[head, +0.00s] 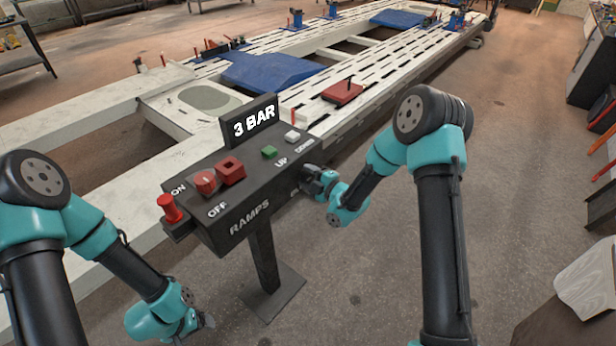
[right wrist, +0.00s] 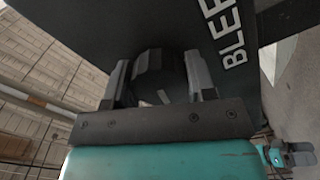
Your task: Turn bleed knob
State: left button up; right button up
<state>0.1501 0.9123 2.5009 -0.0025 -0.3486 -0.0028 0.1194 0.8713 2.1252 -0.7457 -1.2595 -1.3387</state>
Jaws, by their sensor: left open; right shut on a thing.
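The bleed knob (right wrist: 160,76) is a dark round knob on the side of the black control box, beside white lettering that reads in part "BLEE". My right gripper (right wrist: 158,84) is shut on the knob, one finger on each side of it. In the head view my right gripper (head: 312,181) is at the right end of the control box (head: 236,205), and it hides the knob there. My left gripper (head: 207,322) is low at the left front, open and apart from the box, partly hidden by its own wrist.
The box stands on a post with a base plate (head: 268,299). It carries a "3 BAR" display (head: 250,122), a red knob (head: 170,208), a red switch (head: 206,182), a green button (head: 269,152) and a white button (head: 292,136). A long white frame bench (head: 130,93) lies behind.

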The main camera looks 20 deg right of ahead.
jog(key=shift+n, duration=0.9)
jog(key=o, duration=0.9)
jog(key=shift+s, duration=0.1)
jog(key=v, duration=1.7)
jog(key=shift+d, duration=0.1)
